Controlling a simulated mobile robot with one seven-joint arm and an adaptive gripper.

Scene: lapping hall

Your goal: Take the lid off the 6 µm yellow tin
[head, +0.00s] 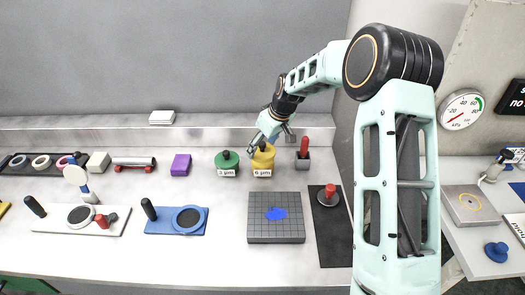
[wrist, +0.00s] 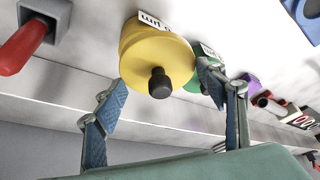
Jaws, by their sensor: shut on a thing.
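The yellow tin (head: 263,170), labelled 6 µm, stands on the bench, with its yellow lid (head: 261,159) on top. In the wrist view the lid (wrist: 158,58) faces me with its black knob (wrist: 160,83) in the middle. My gripper (head: 264,144) is over the tin from above. I see no clear gap between lid and tin. The tin's far side is hidden.
A green 3 µm tin (head: 227,163) stands close on the left. A grey holder with a red handle (head: 304,150) stands close on the right. A gridded plate (head: 276,232) with a blue patch lies in front. The back ledge (head: 200,125) runs behind.

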